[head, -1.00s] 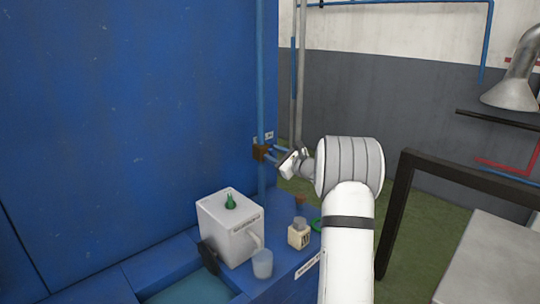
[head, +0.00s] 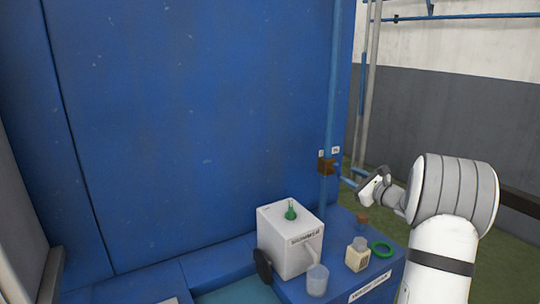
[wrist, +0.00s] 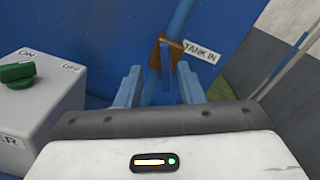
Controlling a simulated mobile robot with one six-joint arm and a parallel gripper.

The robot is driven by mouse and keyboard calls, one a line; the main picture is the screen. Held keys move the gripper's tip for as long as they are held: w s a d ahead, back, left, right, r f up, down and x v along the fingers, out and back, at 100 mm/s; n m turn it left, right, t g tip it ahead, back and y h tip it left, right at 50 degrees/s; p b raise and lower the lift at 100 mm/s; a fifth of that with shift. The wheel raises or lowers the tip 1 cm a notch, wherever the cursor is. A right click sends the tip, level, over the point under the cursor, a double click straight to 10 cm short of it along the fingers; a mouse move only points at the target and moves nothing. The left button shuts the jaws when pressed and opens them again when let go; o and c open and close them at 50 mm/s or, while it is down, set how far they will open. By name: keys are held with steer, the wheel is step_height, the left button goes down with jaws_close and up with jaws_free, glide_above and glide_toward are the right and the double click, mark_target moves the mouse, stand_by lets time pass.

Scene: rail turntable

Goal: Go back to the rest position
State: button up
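My gripper (head: 343,175) is at the right in the head view, just right of a brown valve block (head: 326,166) on an upright blue pipe (head: 332,90). In the wrist view its two blue fingers (wrist: 160,78) stand apart with nothing clearly held between them. The brown block (wrist: 168,48) shows beyond the fingers, with a "TANK IN" label to its right. A narrow blue part hangs below the block; contact with the fingers cannot be told.
A white box (head: 285,245) with a green knob (head: 291,209) stands on the blue ledge. A blue wall (head: 200,120) fills the left.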

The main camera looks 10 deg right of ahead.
steer(key=s+a+f+n+g+y, duration=0.1)
steer(key=s+a+n+g, duration=0.55)
steer(key=a, duration=0.55)
steer(key=s+a+n+g+y, duration=0.1)
steer(key=s+a+n+g, duration=0.3)
steer(key=s+a+n, duration=0.55)
steer(key=s+a+f+n+g+h+p, duration=0.1)
steer(key=s+n+h, duration=0.3)
steer(key=s, duration=0.7)
steer(key=s+a+f+n+g+h+p, duration=0.1)
steer(key=s+a+f+n+g+h, duration=0.1)
steer(key=s+n, duration=0.4)
steer(key=shift+s+f+n+h, duration=0.3)
steer(key=shift+s+f+h, duration=0.75)
steer(key=shift+s, duration=1.85)
steer(key=shift+r+g, duration=0.15)
steer(key=shift+g, duration=0.1)
stand_by(1.0)
